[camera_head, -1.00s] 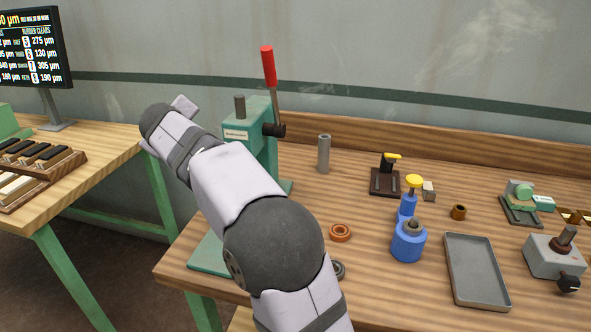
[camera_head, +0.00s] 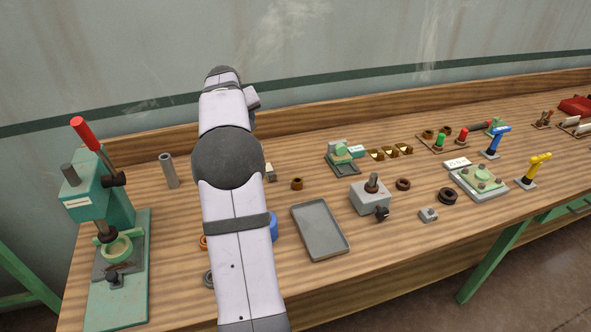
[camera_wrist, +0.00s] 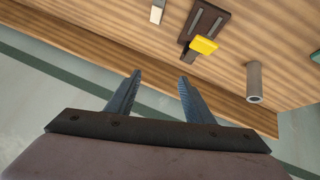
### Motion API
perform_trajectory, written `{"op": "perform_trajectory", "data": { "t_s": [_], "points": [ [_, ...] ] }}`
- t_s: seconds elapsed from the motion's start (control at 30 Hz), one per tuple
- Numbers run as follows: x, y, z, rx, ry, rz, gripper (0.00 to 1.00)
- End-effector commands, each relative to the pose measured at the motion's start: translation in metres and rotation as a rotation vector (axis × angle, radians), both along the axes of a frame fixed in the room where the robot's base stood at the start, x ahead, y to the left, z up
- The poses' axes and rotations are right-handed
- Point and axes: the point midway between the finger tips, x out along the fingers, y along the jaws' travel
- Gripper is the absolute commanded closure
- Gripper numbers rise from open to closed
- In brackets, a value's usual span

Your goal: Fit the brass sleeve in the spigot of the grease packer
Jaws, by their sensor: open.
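A small brass-coloured sleeve (camera_head: 297,183) stands on the bench right of my arm. It looks open-topped. A blue body (camera_head: 274,228), which I take for the grease packer, is almost wholly hidden behind my arm in the head view; its spigot does not show. My gripper (camera_wrist: 160,76) is open and empty, its two fingers apart above the back edge of the bench. In the head view my fingers are hidden or too small to tell. Neither the sleeve nor the blue body shows clearly in the wrist view.
A grey cylinder (camera_wrist: 254,82) and a black stand with a yellow lever (camera_wrist: 205,45) lie beyond my fingers. A green press (camera_head: 110,240) stands left, a grey tray (camera_head: 320,231) and grey box with a shaft (camera_head: 370,195) right.

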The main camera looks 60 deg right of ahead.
Motion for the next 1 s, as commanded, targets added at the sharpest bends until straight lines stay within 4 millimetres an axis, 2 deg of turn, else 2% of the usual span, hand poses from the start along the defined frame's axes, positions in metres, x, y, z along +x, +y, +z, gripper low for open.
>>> {"op": "perform_trajectory", "data": {
  "t_s": [0.03,0.1,0.2,0.33,0.4,0.5,1.0],
  "points": [
    [-0.036,-0.017,-0.026,0.077,-0.001,-0.102,0.52],
    [-0.074,-0.029,-0.059,0.162,-0.018,-0.220,0.52],
    [-0.118,-0.036,-0.097,0.255,-0.040,-0.359,0.52],
    [-0.153,-0.037,-0.126,0.327,-0.059,-0.473,0.52],
    [-0.162,-0.037,-0.133,0.345,-0.065,-0.504,0.52],
    [-0.167,-0.037,-0.138,0.355,-0.069,-0.520,0.52],
    [-0.161,-0.045,-0.157,0.350,-0.067,-0.513,0.52]
  ]
}}
